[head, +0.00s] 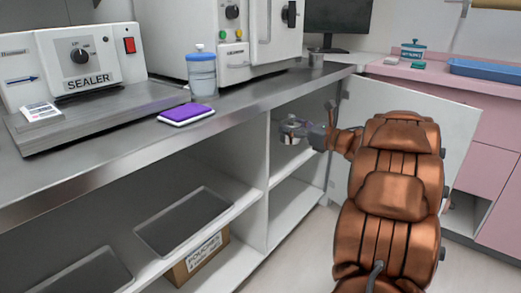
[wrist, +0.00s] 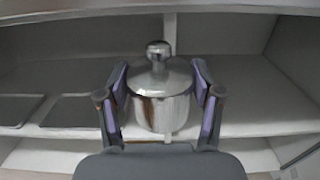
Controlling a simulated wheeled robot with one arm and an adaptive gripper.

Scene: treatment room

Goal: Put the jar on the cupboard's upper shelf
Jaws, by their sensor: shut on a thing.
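The jar (wrist: 162,105) is a shiny metal pot with a lid and a round knob, upright between the two purple-padded fingers in the wrist view. My gripper (wrist: 160,100) is shut on it from both sides. In the head view my gripper (head: 303,130) reaches into the opening of the cupboard's right bay, and the jar (head: 291,138) shows small and partly covered. The upper shelf (wrist: 245,105) spans behind the jar in the wrist view; it also shows in the head view (head: 285,163). I cannot tell whether the jar touches the shelf.
An upright divider (wrist: 169,30) stands behind the jar. Dark trays (head: 183,222) lie on the shelf to the left, above a pouches box (head: 203,257). An open white door (head: 400,110) stands at right. The counter above carries a sealer (head: 85,60), lidded container (head: 201,72) and purple pad (head: 186,114).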

